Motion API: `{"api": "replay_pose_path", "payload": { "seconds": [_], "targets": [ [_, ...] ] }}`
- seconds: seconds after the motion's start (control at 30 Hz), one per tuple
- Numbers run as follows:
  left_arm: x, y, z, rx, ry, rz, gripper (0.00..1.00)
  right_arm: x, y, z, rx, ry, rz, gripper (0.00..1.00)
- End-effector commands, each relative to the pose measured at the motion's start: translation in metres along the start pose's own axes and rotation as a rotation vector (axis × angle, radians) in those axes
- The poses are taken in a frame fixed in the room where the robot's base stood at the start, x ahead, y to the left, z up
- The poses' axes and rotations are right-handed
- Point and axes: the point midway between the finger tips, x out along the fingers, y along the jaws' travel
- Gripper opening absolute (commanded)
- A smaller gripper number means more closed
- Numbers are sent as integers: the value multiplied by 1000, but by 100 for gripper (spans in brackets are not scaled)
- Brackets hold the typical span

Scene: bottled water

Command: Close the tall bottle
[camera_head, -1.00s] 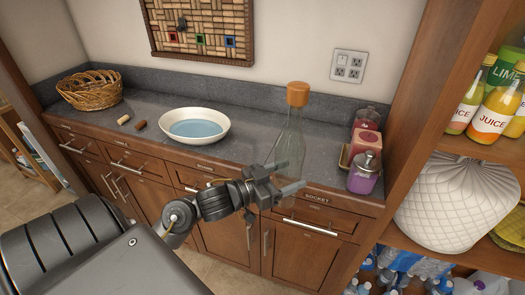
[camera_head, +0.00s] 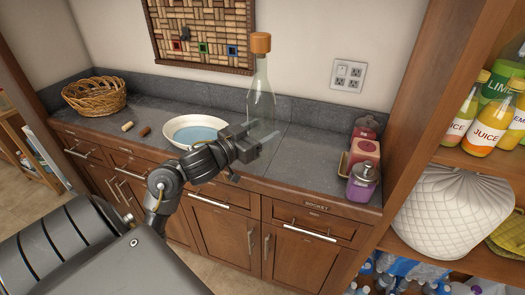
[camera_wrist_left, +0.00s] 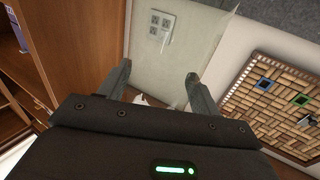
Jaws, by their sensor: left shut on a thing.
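The tall bottle (camera_head: 262,100) is clear glass and stands upright in the head view, with an orange-brown cap-like piece (camera_head: 261,43) at the top of its neck. I cannot tell how firmly that piece sits. My left gripper (camera_head: 265,137) is shut on the lower part of the bottle, which appears held above the counter. In the left wrist view the see-through bottle (camera_wrist_left: 180,45) shows faintly between and beyond the fingers (camera_wrist_left: 157,80). Two small cork-like pieces, one tan (camera_head: 127,126) and one dark brown (camera_head: 145,132), lie on the counter. My right gripper is out of view.
A white bowl of bluish liquid (camera_head: 197,131) stands on the grey counter (camera_head: 312,155) behind my left wrist. A wicker basket (camera_head: 94,94) is at the left. Jars, one purple (camera_head: 362,182), stand at the right beside a wooden shelf with juice bottles (camera_head: 490,125). Counter between bowl and jars is clear.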

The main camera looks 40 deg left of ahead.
Motion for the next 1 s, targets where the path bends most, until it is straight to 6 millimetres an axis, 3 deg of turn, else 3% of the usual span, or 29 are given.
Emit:
{"api": "replay_pose_path", "payload": {
  "seconds": [0.3, 0.5, 0.7, 1.0],
  "targets": [
    [55, -53, 32, -8, 3, -1, 20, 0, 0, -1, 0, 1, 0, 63],
    [74, -72, 67, -5, 2, -1, 20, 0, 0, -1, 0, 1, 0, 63],
    [84, -81, 83, -1, 3, 0, 20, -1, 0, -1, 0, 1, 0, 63],
    [84, -82, 84, 1, 4, 0, 20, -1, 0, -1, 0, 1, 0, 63]
  ]
}}
